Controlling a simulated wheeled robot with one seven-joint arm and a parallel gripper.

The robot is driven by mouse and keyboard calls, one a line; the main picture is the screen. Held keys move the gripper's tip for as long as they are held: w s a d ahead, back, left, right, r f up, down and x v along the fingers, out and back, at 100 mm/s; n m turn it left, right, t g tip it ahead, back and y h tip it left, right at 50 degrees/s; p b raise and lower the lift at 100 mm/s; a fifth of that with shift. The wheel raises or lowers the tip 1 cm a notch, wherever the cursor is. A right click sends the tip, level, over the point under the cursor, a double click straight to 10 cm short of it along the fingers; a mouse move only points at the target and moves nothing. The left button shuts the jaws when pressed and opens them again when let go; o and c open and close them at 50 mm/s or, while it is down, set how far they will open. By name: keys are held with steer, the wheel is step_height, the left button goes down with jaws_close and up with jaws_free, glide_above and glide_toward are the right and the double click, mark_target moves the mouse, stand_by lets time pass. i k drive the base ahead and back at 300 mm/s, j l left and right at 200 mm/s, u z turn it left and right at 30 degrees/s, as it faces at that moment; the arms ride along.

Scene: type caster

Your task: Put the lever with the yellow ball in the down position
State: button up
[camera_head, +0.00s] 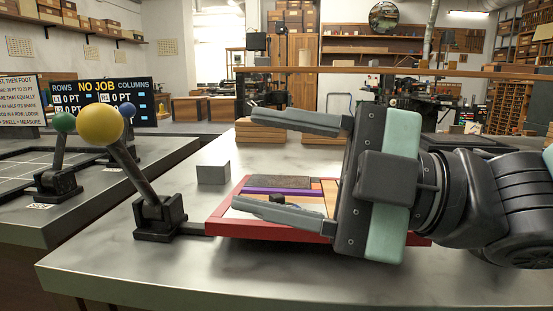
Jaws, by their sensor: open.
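The lever's yellow ball (101,124) is at the left, on top of a dark rod (132,168) that rises from a black base (159,219) on the grey table. The rod leans up and to the left. My gripper (283,160) is open and comes in from the right, its two fingers pointing left. It is to the right of the lever, apart from it, over a red tray. Nothing shows between the fingers in its grasp. The gripper body hides part of the tray.
The red tray (270,229) holds wooden pieces and a purple strip. A grey block (213,173) stands behind the lever. The grey table (150,272) is clear in front.

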mark_target(99, 123)
steer(key=k, duration=1)
